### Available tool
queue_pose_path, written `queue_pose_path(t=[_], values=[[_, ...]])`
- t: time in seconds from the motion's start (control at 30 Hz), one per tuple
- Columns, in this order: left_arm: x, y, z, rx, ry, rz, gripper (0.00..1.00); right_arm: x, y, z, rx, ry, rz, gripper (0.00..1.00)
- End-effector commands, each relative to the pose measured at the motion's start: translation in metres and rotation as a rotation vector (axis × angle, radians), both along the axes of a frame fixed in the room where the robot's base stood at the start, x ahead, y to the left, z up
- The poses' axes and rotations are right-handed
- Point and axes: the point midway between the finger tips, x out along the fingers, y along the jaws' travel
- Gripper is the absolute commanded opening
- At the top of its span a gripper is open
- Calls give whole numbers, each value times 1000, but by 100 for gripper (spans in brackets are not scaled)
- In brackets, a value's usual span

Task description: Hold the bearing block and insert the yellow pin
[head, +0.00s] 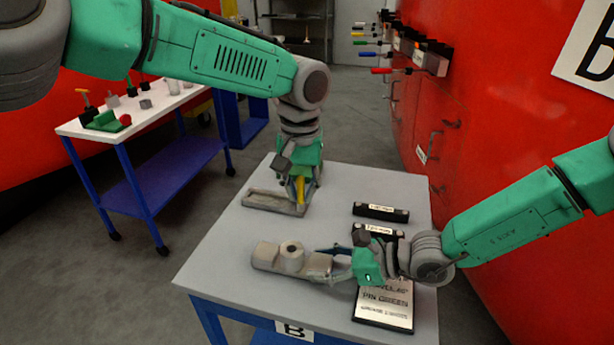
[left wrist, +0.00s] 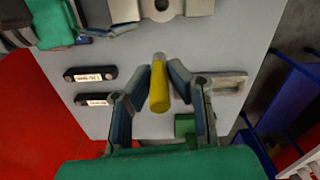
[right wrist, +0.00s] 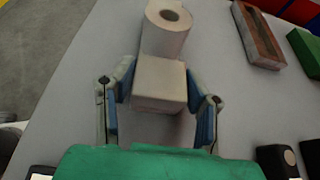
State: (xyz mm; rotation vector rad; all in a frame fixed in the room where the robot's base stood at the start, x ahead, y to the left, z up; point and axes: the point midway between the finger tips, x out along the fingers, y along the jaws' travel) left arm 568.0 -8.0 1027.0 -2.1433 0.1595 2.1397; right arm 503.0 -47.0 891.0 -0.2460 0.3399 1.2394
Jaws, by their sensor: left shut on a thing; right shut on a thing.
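The bearing block (head: 268,257) is grey, with a round upright boss that has a hole in its top. It is at the front middle of the table. My right gripper (head: 332,266) is shut on the block's right end; the right wrist view shows the fingers on both sides of the block (right wrist: 159,85). The yellow pin (left wrist: 159,92) has a grey tip and is gripped between the fingers of my left gripper (left wrist: 160,85). In the head view the pin (head: 300,188) is by the grey tray, behind and apart from the block. The pin's lower end is unclear there.
The grey table (head: 222,255) holds a shallow grey tray (head: 262,202), dark labelled holders (head: 381,212) at the right and a sign plate (head: 384,308) at the front right. A green block (right wrist: 304,50) lies by the tray. A white-topped cart (head: 140,112) stands at the left.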

Motion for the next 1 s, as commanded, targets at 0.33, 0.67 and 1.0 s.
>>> queue_pose_path(t=[0.33,0.67,1.0], values=[[-41,18,7,0,13,25,0,1,0,1,3,-1,0,0],[-42,18,7,1,14,25,0,1,0,1,3,-1,0,0],[-43,18,-12,2,17,24,0,1,0,1,3,-1,0,0]])
